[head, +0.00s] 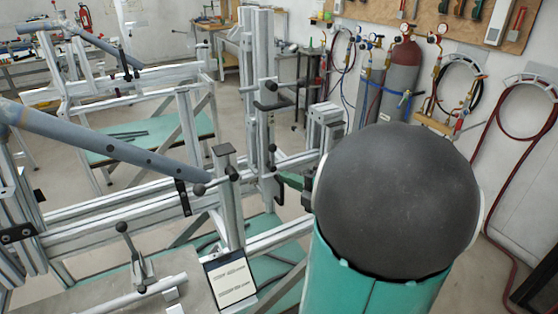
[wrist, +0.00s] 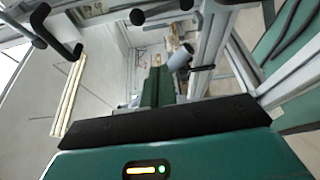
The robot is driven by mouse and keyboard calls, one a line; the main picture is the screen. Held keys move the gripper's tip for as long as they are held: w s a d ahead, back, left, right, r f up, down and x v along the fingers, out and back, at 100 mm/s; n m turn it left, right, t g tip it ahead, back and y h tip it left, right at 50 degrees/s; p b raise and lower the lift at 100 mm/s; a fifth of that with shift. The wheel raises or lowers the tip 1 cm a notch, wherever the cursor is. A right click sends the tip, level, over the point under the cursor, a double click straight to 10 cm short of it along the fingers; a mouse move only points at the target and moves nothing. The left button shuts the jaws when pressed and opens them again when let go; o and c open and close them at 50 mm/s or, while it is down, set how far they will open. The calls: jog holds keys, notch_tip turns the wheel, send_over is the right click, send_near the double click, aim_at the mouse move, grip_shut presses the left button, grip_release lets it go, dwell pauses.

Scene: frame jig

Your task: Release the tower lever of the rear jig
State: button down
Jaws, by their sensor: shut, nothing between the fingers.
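An upright aluminium tower (head: 262,110) stands on the jig near the middle of the head view. Small black knobs (head: 271,86) sit on its side, and a dark lever-like part (head: 272,150) sits lower down. I cannot tell whether the lever is clamped. My gripper (head: 287,179) shows as a green finger close to the tower's lower right; my dark arm joint hides the rest. In the wrist view my green gripper fingers (wrist: 156,84) are together and empty, beside a grey cylindrical part (wrist: 181,58). Whether they touch anything is unclear.
A toggle clamp (head: 133,255) stands on the front plate. Another framed jig (head: 130,80) stands behind left. Gas cylinders (head: 402,75) and hoses line the right wall.

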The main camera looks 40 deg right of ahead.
aim_at(273, 160)
jog(key=w+a, duration=0.1)
jog(key=w, duration=0.9)
jog(key=d, duration=0.2)
jog(key=s+d, duration=0.1)
jog(key=d, duration=0.1)
jog(key=shift+s, duration=0.15)
jog(key=shift+s+d+m, duration=0.15)
jog(key=shift+d+m, duration=0.35)
jog(key=shift+d, duration=0.1)
